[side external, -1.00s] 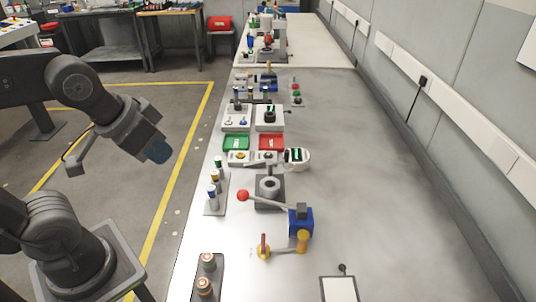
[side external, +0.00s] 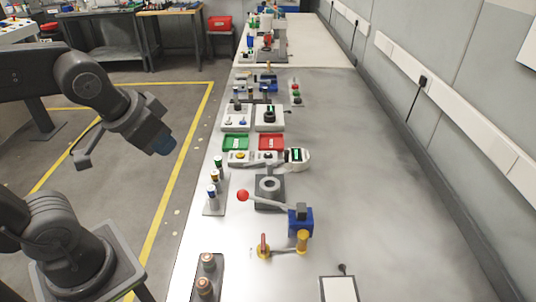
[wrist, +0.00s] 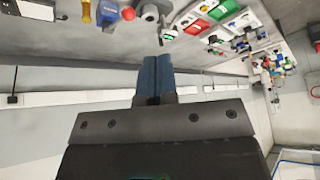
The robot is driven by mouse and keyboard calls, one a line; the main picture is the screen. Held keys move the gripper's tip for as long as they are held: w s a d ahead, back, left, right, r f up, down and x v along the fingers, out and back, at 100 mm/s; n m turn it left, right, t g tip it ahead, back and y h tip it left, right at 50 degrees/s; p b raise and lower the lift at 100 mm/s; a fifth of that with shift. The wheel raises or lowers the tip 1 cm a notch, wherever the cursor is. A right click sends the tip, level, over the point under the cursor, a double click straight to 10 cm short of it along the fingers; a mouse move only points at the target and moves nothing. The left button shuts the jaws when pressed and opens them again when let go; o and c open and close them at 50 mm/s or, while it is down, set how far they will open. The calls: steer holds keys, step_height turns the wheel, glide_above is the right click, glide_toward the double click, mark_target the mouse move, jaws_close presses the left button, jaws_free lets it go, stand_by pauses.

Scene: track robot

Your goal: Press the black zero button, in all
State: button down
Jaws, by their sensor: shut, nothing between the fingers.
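The green display also shows small in the wrist view (wrist: 168,37), beyond my fingertips. I cannot make out a black zero button on it in either view. My gripper (side external: 163,147), with blue fingers, is in the air left of the bench, well apart from the device. In the wrist view, the two fingers (wrist: 157,58) are together with nothing between them.
A red-knobbed lever (side external: 243,195) and a blue valve body (side external: 300,221) stand in front of the device. A small rack (side external: 214,193) lines the bench's left edge. The bench's right side is mostly clear.

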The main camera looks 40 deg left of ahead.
steer(key=w+a+r+t+y, duration=0.2)
steer(key=w+a+y, duration=0.3)
steer(key=w, duration=0.6)
steer(key=m+t+h, duration=0.1)
steer(key=m+h, duration=0.6)
steer(key=m, duration=0.4)
glide_above(269, 155)
step_height(269, 155, down, 16)
steer(key=shift+a+f, duration=0.1)
steer(key=shift+f, duration=0.1)
steer(key=shift+f, duration=4.4)
steer(key=shift+f, duration=0.15)
steer(key=shift+f, duration=0.25)
